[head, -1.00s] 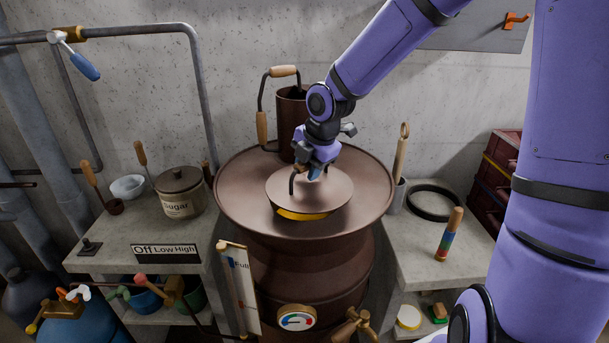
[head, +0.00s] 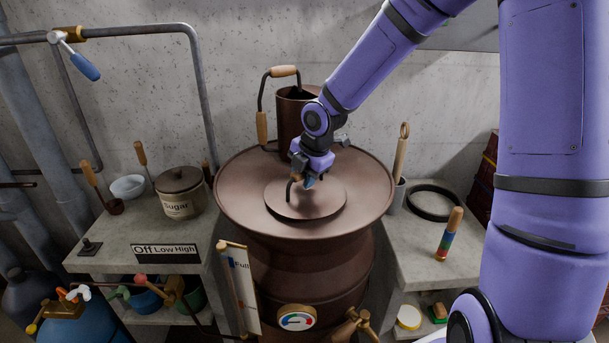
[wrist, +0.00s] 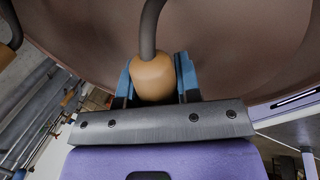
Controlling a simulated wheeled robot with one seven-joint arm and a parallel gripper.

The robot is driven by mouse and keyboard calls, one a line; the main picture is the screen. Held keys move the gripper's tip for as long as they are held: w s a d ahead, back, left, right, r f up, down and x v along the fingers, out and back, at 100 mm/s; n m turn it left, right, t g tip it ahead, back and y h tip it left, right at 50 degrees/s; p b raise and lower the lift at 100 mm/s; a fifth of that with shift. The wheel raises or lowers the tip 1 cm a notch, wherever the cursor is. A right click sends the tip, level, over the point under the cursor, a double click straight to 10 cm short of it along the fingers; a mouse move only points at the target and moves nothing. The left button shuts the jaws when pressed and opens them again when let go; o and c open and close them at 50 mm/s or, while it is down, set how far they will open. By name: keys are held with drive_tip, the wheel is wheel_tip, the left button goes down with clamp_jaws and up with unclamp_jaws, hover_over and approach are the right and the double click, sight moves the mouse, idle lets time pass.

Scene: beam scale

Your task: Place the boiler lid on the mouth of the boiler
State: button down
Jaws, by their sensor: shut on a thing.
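The boiler (head: 312,258) is a large brown drum with a wide, dished top in the middle of the head view. The boiler lid (head: 322,206), a round brown disc with a bent dark handle, lies flat at the centre of this top, over the mouth, which is hidden. A dark shadow lines its front edge; I cannot tell whether it touches all round. My gripper (head: 307,181) is above the lid, shut on its handle. In the wrist view, the blue fingers sit on both sides of the handle's wooden grip (wrist: 153,77).
A tall brown can (head: 290,120) with wooden grips stands on the boiler's back rim. The left counter holds a sugar pot (head: 180,195) and a white bowl (head: 127,187). The right counter holds a black ring (head: 434,203) and a striped-handled tool (head: 449,235).

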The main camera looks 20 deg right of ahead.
drive_tip(key=shift+f, duration=0.5)
drive_tip(key=c, duration=0.8)
unclamp_jaws()
drive_tip(key=shift+r, duration=0.55)
drive_tip(key=v, duration=1.2)
drive_tip(key=shift+s, duration=0.15)
